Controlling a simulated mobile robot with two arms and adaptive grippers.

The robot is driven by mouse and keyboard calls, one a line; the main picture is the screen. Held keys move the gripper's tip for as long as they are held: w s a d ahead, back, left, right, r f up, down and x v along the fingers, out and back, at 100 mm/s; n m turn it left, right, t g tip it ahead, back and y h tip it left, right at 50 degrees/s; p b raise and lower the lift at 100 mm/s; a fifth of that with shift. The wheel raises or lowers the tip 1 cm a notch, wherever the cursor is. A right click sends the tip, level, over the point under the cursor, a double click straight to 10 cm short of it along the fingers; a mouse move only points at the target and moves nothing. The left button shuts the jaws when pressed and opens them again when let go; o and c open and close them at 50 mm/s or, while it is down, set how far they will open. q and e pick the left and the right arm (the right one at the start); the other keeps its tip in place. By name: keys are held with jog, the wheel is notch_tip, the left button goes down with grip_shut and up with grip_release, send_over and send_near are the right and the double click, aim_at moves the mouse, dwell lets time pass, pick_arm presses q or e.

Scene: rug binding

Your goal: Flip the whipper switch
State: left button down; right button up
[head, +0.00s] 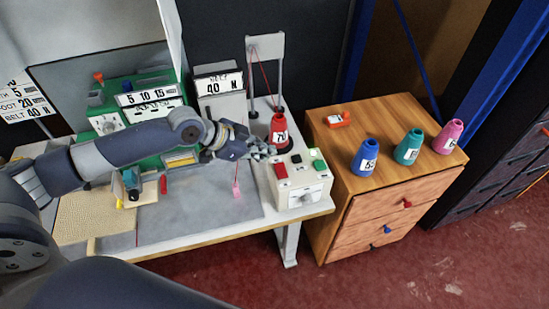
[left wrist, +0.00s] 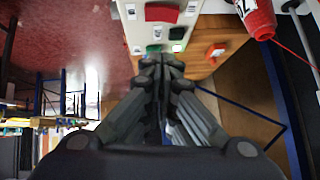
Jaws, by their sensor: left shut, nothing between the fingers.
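A white control box (head: 286,195) stands at the right end of the work table. Its top has a red switch (head: 281,171), a small black switch (head: 296,158) and a green switch (head: 319,165). Labels beside them are too small to read, so I cannot tell which is the whipper switch. My left gripper (head: 264,150) is shut and empty at the back left of the box. In the left wrist view, the shut fingertips (left wrist: 161,60) lie just below the green switch (left wrist: 154,48) in the picture; contact is unclear. My right gripper is not in view.
A red thread cone (head: 279,133) stands behind the box, with thread running up a grey stand (head: 266,46). A wooden cabinet (head: 350,205) to the right bears blue, teal and pink cones and a red-orange item (head: 339,120). A green machine (head: 105,120) is behind my left arm.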

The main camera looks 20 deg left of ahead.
pick_arm(q)
jog(key=v, duration=0.3)
jog(key=shift+b, duration=0.4)
jog(key=shift+w+a+r+b, duration=0.3)
jog(key=shift+w+b, duration=0.2)
jog(key=shift+b, duration=0.3)
jog(key=shift+a, duration=0.15)
